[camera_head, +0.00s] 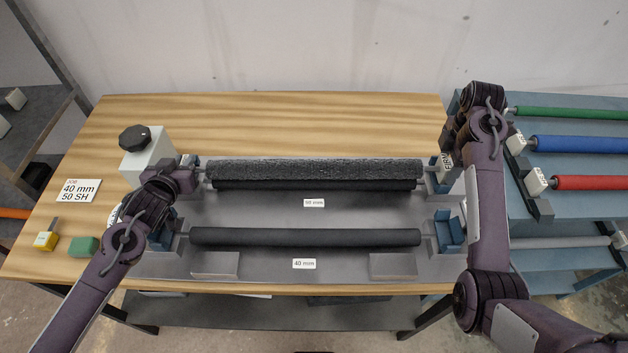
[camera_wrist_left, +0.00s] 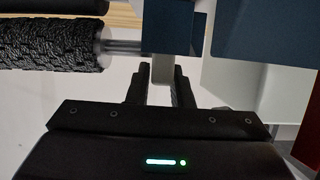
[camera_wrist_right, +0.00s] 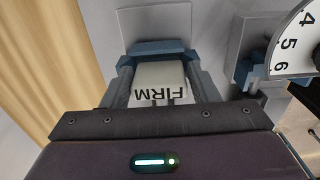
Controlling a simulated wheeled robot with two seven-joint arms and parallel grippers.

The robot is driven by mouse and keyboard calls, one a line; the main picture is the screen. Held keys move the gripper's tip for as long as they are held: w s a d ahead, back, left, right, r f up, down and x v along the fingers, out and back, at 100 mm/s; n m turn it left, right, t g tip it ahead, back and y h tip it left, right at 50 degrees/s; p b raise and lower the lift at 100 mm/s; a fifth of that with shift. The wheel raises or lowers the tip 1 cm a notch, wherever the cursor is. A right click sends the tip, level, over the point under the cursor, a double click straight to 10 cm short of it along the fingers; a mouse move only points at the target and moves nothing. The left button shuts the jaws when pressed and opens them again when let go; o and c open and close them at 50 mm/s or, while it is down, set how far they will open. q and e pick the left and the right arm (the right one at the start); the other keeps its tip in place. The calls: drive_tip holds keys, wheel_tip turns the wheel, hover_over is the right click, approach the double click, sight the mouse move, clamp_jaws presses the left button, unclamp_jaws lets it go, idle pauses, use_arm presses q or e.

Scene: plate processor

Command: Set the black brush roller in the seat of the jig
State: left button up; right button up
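The black brush roller (camera_head: 310,169), rough-textured, lies across the back of the grey jig (camera_head: 340,210), directly above and behind a smooth black roller (camera_head: 350,185). Its left end and thin metal shaft show in the left wrist view (camera_wrist_left: 50,42), running to a blue block (camera_wrist_left: 176,30). My left gripper (camera_wrist_left: 163,85) is at this end, its two dark fingers close on either side of a narrow grey end piece (camera_wrist_left: 163,70). My right gripper (camera_wrist_right: 160,92) is at the other end, over a white block marked FIRM (camera_wrist_right: 161,80) in a blue bracket (camera_wrist_right: 155,48). Its finger contact is unclear.
A smooth black roller (camera_head: 305,237) lies at the jig's front, above a 40 mm label (camera_head: 304,264). A white box with a black knob (camera_head: 134,139) stands back left. Green (camera_head: 570,113), blue (camera_head: 580,143) and red (camera_head: 590,182) rollers lie on the right-hand rack.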

use_arm(q)
drive_tip(key=o, duration=0.3)
drive_tip(key=shift+r, duration=0.1)
use_arm(e)
drive_tip(key=o, duration=0.3)
drive_tip(key=shift+r, duration=0.1)
use_arm(q)
drive_tip(key=shift+o, duration=0.2)
use_arm(e)
drive_tip(key=shift+o, duration=0.2)
